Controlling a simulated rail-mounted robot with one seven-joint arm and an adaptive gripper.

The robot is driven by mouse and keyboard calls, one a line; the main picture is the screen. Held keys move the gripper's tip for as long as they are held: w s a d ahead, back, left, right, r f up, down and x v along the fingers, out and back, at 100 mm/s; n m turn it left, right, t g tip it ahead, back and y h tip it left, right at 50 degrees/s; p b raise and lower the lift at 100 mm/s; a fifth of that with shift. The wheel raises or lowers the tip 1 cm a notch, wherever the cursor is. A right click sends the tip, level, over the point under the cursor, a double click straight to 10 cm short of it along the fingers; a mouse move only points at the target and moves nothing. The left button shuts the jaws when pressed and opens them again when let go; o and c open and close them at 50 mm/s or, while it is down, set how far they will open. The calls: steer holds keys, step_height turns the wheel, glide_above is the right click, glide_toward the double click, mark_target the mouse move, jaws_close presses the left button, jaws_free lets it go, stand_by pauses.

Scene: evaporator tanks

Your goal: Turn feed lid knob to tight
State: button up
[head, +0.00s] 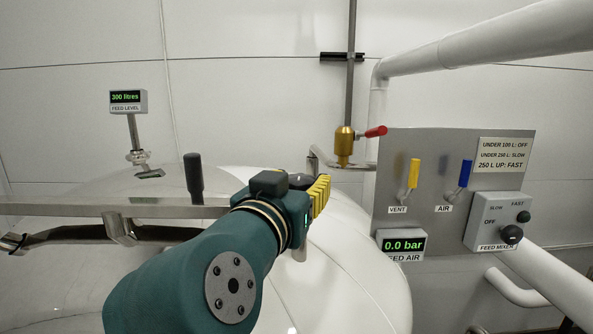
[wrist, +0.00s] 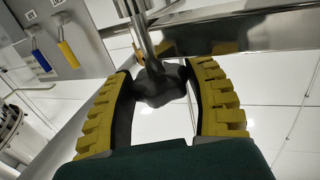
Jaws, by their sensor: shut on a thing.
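My gripper (wrist: 163,80) is shut on the dark lobed feed lid knob (wrist: 158,86) in the wrist view. One yellow-ribbed finger is on each side of the knob. A metal stem (wrist: 140,32) runs from the knob to the top of the picture. In the head view my gripper (head: 320,195) is over the pale domed feed tank (head: 355,265), and my wrist and arm hide most of the knob. I cannot read any tight mark or how far the knob is turned.
A metal bar (head: 60,209) with a black upright handle (head: 193,178) crosses the tank. The feed level display (head: 127,98) reads 300 litres. A brass valve with a red lever (head: 344,146) stands behind my gripper. The panel (head: 437,150) at right has vent, air and mixer controls; feed air reads 0.0 bar.

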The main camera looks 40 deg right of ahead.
steer(key=m+g+h+p, duration=0.1)
steer(key=m+g, duration=0.1)
steer(key=g, duration=0.1)
steer(key=m+g+p, duration=0.1)
steer(key=m+g, duration=0.1)
steer(key=g, duration=0.1)
steer(key=shift+w+r+h, duration=0.1)
steer(key=shift+h, duration=0.3)
steer(key=shift+m+g+p, duration=0.55)
steer(key=shift+m+g, duration=0.25)
steer(key=shift+g, duration=0.5)
steer(key=shift+f, duration=0.2)
steer(key=o, duration=1.2)
steer(key=a, duration=1.2)
steer(key=shift+w, duration=0.15)
